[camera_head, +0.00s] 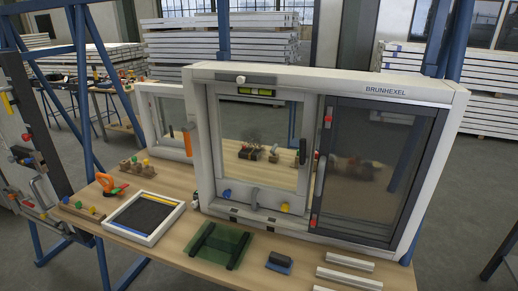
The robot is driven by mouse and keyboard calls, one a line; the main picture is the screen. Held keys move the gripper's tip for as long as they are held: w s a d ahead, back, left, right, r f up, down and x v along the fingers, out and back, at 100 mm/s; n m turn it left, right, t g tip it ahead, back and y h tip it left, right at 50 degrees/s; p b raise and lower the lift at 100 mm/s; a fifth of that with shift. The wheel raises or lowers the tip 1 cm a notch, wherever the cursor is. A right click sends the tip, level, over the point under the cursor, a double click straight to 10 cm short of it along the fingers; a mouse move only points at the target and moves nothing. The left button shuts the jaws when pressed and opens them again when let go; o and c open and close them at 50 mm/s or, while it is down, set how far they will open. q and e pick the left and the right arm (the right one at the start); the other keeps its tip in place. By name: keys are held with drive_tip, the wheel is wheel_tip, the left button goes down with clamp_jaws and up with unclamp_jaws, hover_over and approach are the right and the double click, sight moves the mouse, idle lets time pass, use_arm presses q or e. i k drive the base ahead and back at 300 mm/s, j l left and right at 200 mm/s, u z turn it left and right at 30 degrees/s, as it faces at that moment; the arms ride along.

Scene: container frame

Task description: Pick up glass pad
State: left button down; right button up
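A flat, see-through green pane (220,246) with two dark bars across it lies on the wooden table, near its front edge and in front of the window frame. A small dark block with a blue base (279,262) lies to its right. I cannot tell for certain which of these is the glass pad. Neither of my grippers is in view, and nothing is touching either object.
A large white window frame (455,100) stands upright on the wooden table (180,262). A white-rimmed tray (117,224) and orange clamp (107,183) are left of the pane. White strips (346,262) lie right.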

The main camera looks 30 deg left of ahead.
sight(277, 262)
drive_tip(key=i+l+u, duration=0.2)
drive_tip(key=l+u, duration=0.15)
drive_tip(key=i+l+u, duration=0.15)
drive_tip(key=l+u, duration=0.2)
drive_tip(key=i+l+u, duration=0.1)
drive_tip(key=l+u, duration=0.3)
drive_tip(key=l, duration=0.1)
